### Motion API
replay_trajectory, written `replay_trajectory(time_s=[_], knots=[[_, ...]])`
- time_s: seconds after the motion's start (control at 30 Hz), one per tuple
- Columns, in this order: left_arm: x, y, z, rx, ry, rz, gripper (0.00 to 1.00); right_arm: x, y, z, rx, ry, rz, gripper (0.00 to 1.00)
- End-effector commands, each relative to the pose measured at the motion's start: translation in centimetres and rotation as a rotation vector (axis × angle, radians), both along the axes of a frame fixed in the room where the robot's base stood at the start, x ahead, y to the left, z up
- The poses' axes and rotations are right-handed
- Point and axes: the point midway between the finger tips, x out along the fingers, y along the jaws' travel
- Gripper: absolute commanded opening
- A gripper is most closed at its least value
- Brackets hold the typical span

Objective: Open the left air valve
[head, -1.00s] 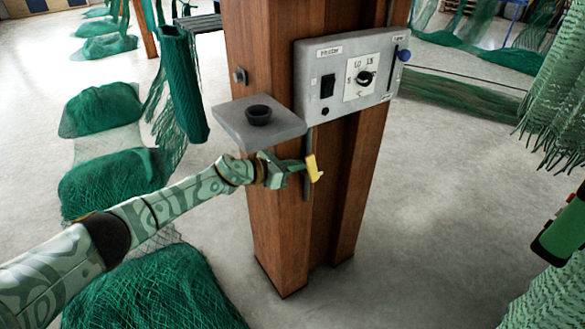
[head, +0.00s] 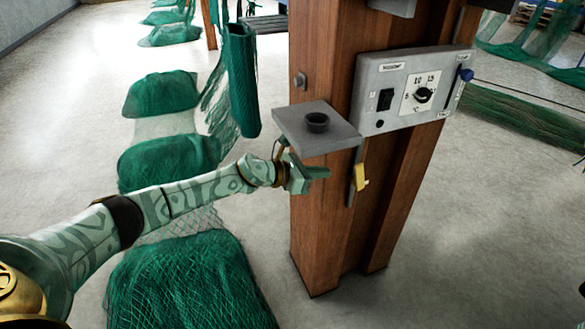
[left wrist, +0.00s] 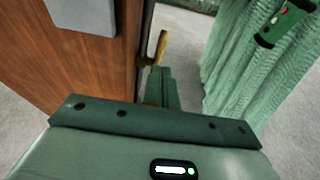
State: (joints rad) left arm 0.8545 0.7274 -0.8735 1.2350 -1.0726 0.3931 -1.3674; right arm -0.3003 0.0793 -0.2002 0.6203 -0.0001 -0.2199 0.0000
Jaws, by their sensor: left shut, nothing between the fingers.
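A small yellow valve handle (head: 361,178) sits on a thin grey vertical pipe (head: 351,190) on the front of the wooden post, below the control panel. I read no label on it. My left gripper (head: 324,173) is shut and empty, just left of the handle, with a small gap between them in the head view. In the left wrist view the green fingers (left wrist: 162,88) point forward, and the yellow handle (left wrist: 161,46) shows just beyond their tips.
A grey shelf (head: 290,127) with a black cup-like ring (head: 317,122) juts out above my gripper. The grey control panel (head: 368,72) has a dial, a switch and a blue-knobbed lever (head: 466,74). Green nets (head: 185,285) lie on the floor at left. The floor right of the post is clear.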

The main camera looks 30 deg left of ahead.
Motion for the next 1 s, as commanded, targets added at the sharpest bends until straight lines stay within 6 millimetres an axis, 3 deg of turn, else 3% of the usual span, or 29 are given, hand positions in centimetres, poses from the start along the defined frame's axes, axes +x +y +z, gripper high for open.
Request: replay_trajectory(time_s=[0.2,0.4,1.0], knots=[[-3.9,3.0,1.5,0.001,0.002,0.0,0.0,0.5,0.0,1.3,0.0,-0.013,0.0,0.36],[-6.0,4.6,2.2,0.0,0.001,0.0,0.0,0.7,0.0,1.6,0.0,-0.016,0.0,0.36],[-6.6,5.1,2.4,0.001,0.001,0.0,0.0,0.7,0.0,1.6,-0.001,-0.016,0.0,0.36]])
